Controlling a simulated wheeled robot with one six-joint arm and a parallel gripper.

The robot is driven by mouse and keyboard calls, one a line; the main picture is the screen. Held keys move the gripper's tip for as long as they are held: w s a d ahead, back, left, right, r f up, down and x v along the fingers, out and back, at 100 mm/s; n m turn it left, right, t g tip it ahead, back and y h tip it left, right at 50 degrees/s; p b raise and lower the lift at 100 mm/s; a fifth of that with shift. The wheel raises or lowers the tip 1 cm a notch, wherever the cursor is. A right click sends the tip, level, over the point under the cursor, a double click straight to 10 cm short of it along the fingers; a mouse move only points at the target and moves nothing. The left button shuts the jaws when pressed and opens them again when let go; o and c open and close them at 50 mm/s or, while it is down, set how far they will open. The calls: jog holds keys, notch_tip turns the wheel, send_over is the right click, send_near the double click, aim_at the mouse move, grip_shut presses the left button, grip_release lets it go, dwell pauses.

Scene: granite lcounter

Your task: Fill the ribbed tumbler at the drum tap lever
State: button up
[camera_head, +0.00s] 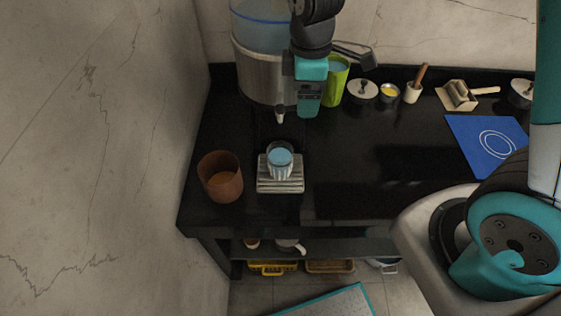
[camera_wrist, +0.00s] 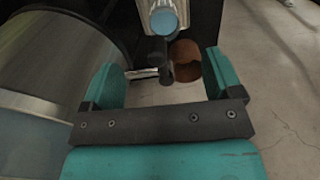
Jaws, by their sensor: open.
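The ribbed tumbler (camera_head: 281,171) stands upright on a slatted drip tray (camera_head: 266,187), below the spout (camera_head: 279,116) of the drum dispenser (camera_head: 262,76). Blue liquid shows inside the tumbler, near its rim. The tumbler also shows at the top of the wrist view (camera_wrist: 150,14). My gripper (camera_head: 308,112) is beside the tap, in front of the drum, pointing down. In the wrist view my gripper (camera_wrist: 163,76) is open, with the dark tap (camera_wrist: 158,50) seen between its fingers. I cannot clearly make out the lever or whether a finger touches it.
A brown pot (camera_head: 220,180) stands left of the tray. A green cup (camera_head: 336,80) is close behind my gripper. Small bowls, a mortar (camera_head: 413,92) and a wooden press line the back. A blue mat (camera_head: 487,145) lies right. The dark counter's middle is clear.

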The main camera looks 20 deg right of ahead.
notch_tip(320, 180, up, 7)
jog(key=p, duration=0.6)
dwell(0.3)
jog(key=shift+s, duration=0.1)
dwell(0.3)
jog(key=s+a+m+y+b, duration=0.2)
jog(key=s+b, duration=0.4)
jog(key=s, duration=0.3)
jog(key=s+a+m+y+b, duration=0.2)
jog(key=s+m+b, duration=0.3)
jog(key=s, duration=0.4)
jog(key=shift+s+a+f+b, duration=0.2)
jog(key=shift+f+b, duration=0.2)
jog(key=shift+b, duration=0.45)
